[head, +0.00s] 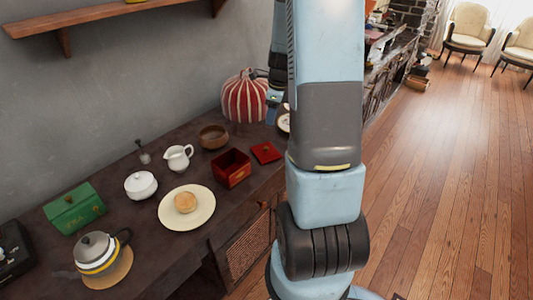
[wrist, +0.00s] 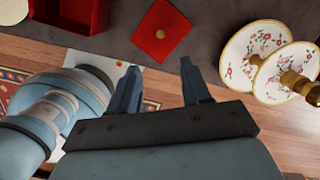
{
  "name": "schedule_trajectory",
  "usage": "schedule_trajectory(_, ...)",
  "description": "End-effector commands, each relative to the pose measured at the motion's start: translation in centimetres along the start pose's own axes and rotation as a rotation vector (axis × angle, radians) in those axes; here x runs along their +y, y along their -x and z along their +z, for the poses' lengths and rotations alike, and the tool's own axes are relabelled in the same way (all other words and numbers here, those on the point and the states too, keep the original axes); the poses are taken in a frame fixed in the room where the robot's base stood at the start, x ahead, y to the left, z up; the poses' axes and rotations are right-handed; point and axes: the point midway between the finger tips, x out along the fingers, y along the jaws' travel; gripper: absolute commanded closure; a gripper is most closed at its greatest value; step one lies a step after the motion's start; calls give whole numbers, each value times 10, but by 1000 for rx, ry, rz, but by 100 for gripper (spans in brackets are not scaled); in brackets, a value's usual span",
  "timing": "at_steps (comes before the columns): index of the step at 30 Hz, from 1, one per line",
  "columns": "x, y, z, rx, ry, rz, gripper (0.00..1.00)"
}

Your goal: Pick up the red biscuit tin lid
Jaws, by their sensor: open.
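The red biscuit tin lid (head: 266,152) is a flat red square with a small knob, lying on the dark sideboard top just right of the open red tin (head: 231,168). In the wrist view the lid (wrist: 162,33) lies beyond my fingertips, with its brass-coloured knob near its middle. The red tin (wrist: 75,22) shows at the upper left there. My gripper (wrist: 160,72) is open, its two dark fingers apart with nothing between them. The fingertips are short of the lid in that picture. In the head view my arm hides part of the sideboard's right end.
A tiered floral cake stand (wrist: 262,60) stands right of the lid. On the sideboard are a wooden bowl (head: 213,137), white jug (head: 178,158), sugar bowl (head: 141,186), plate with a bun (head: 171,217), green box (head: 74,208), teapot (head: 97,254) and striped red-and-white cosy (head: 243,98).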

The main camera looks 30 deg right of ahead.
Motion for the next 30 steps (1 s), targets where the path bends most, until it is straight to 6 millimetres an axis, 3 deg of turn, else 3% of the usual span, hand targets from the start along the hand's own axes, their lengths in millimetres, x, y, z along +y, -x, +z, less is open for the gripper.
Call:
schedule_trajectory(8,-6,-28,-6,5,-72,12,52)
schedule_trajectory(18,-5,-82,-6,5,-69,11,52)
schedule_trajectory(30,-4,-109,-4,4,-68,10,52)
